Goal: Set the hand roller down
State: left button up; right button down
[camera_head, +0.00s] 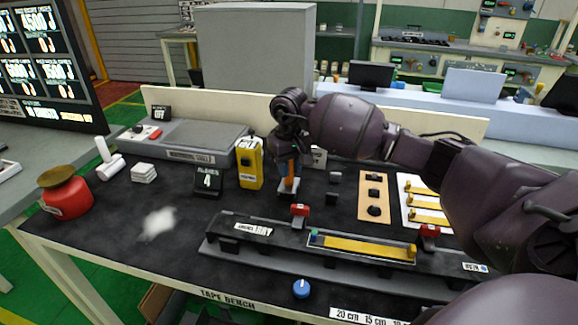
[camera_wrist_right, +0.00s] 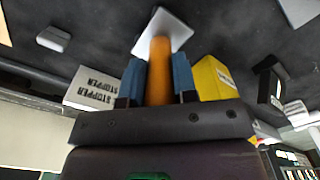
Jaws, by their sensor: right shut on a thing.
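My right gripper (camera_head: 289,172) is above the dark bench mat and points down, shut on the orange handle of the hand roller (camera_head: 289,185). In the right wrist view the handle (camera_wrist_right: 160,72) stands between the two blue fingers, with a pale flat grey piece at its far end. The lower end is at or just above the mat; I cannot tell whether it touches. The roller looks roughly upright, just right of a yellow box (camera_head: 249,163). My left gripper is not in view.
A white block marked STOPPER (camera_wrist_right: 93,90) shows close to the gripper in the wrist view. A long fixture (camera_head: 265,232) with red clamps lies in front. Small black blocks (camera_head: 332,198) stand to the right. The mat at front left is mostly clear near a white patch (camera_head: 157,222).

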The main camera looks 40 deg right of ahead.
jog(key=shift+s+f+b, duration=0.2)
jog(key=shift+f+b, duration=0.15)
jog(key=shift+f, duration=0.3)
jog(key=c, duration=0.9)
grip_release()
jog(key=shift+f, duration=0.15)
jog(key=shift+r+p, duration=0.4)
jog(key=shift+r, duration=0.15)
jog(key=r, duration=1.1)
jog(key=shift+w+r, duration=0.2)
jog(key=shift+r, duration=0.65)
